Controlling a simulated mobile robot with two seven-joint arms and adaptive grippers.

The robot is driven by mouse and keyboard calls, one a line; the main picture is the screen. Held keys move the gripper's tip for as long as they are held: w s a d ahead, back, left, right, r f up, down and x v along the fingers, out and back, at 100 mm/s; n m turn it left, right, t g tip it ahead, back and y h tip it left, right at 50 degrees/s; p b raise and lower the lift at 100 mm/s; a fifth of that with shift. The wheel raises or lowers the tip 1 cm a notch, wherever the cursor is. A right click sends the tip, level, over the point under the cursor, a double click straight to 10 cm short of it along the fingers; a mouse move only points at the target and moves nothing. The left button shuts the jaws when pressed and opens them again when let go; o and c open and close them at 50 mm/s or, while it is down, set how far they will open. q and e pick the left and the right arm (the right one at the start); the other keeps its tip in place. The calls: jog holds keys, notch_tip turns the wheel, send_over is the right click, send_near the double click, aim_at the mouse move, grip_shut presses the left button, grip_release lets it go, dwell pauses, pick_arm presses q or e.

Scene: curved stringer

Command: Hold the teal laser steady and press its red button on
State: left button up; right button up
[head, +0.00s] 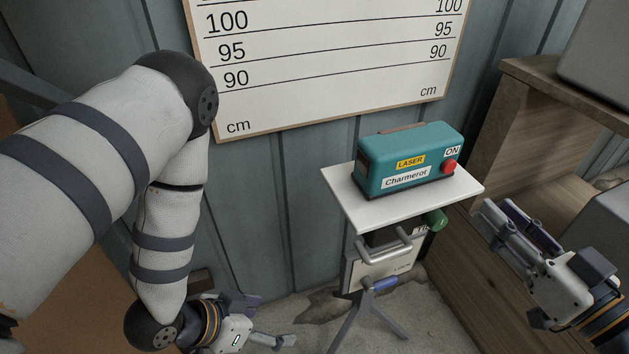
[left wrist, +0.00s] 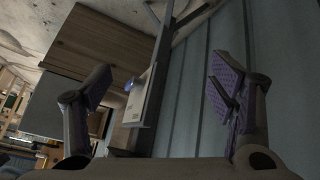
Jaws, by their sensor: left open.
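The teal laser (head: 412,160) is a box labelled LASER and Charmerot. It sits upright on a small white table (head: 352,200). Its round red button (head: 449,167) is on the front right, under an ON label. My left gripper (head: 268,322) is low and left of the table, open and empty. In the left wrist view its fingers (left wrist: 160,95) are wide apart, with the stand behind them; the laser does not show there. My right gripper (head: 502,208) is right of and below the table's right corner, clear of the laser. Whether its fingers are apart is unclear.
A tripod stand (head: 362,320) with a light case (head: 375,268) and a green cylinder (head: 436,220) is below the tabletop. A height chart (head: 330,60) hangs on the wall behind. Wooden shelving (head: 505,130) borders the right. The space above the laser is clear.

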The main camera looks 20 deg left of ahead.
pick_arm(q)
jog(key=w+d+r+m+t+h, duration=0.2)
jog(key=w+r+t+h, duration=0.15)
jog(key=w+r, duration=0.6)
jog(key=m+t+h, duration=0.3)
jog(key=m+h, duration=0.1)
jog(key=h, duration=0.2)
send_near(381, 165)
notch_tip(381, 165, down, 3)
jog(key=w+a, duration=0.2)
jog(key=w, duration=0.1)
jog(key=shift+y, duration=0.25)
jog(key=x, duration=1.1)
jog(key=shift+w+d, duration=0.1)
jog(key=shift+d, duration=0.4)
jog(key=shift+c, duration=0.6)
jog(key=c, duration=1.4)
jog(key=shift+c, duration=1)
pick_arm(e)
jog(key=shift+c, duration=0.8)
grip_shut()
